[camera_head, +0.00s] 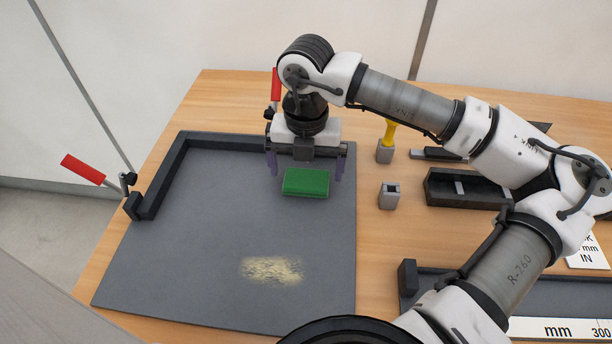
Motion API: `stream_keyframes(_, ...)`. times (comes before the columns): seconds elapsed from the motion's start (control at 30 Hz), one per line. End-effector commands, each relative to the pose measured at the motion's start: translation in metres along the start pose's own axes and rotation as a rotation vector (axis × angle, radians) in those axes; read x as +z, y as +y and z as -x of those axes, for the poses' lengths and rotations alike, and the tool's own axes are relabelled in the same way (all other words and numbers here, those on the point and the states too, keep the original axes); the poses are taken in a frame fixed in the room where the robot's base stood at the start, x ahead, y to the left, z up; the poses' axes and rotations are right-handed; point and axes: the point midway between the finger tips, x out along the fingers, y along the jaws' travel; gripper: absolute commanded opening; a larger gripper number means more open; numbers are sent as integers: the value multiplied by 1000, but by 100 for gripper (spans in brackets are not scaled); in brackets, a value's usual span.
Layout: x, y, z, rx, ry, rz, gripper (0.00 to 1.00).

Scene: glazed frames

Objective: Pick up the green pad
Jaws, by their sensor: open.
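The green pad (306,182) is a small flat block lying on the dark grey board (180,250), near its right side. My gripper (307,172) points down with its two fingers apart, one toward each side of the pad. The fingers look to be above or just behind the pad. I cannot tell the exact height gap from this view. Nothing shows between the fingers other than the pad's area below.
A pale yellow dusty patch (271,270) lies on the board. Red-handled clamps (84,169) stand at its edge. Right of it are a grey holder (389,195), a yellow-handled tool (389,132), a black tray (465,189) and a ruler (560,329).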

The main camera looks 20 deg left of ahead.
Motion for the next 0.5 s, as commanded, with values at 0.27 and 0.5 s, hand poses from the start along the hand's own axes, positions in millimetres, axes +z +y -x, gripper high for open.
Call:
stream_keyframes(0.27,0,0,-23,0,-1,0,100)
stream_keyframes(0.5,0,0,-24,0,-1,0,91)
